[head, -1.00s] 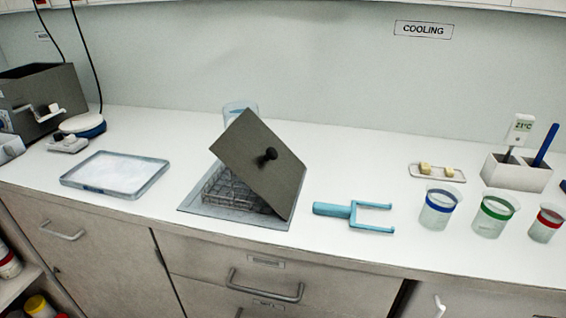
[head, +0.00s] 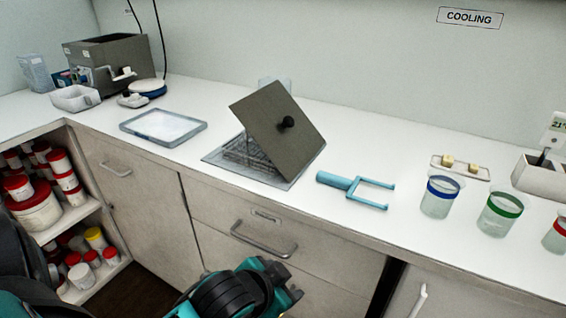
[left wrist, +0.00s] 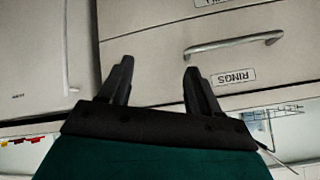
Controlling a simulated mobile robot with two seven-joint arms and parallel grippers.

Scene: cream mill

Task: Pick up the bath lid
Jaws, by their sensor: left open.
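The bath lid (head: 270,122) is a dark grey-brown square plate with a black knob (head: 287,122). It is tilted, leaning over the bath (head: 222,160), which is set in the counter and has a wire rack (head: 243,152) inside. The lid covers part of the bath. My left gripper (left wrist: 158,75) shows in the left wrist view, open and empty, in front of the drawer fronts. In the head view my left arm is low at the bottom, below the counter and away from the lid; its fingers are not clear there. My right gripper is not in view.
A blue two-pronged tool (head: 352,187) lies right of the bath, and a shallow tray (head: 163,126) lies left. A clear beaker (head: 272,83) stands behind the lid. Banded beakers (head: 439,195) stand further right. Drawer handles (head: 264,241) stick out below the counter.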

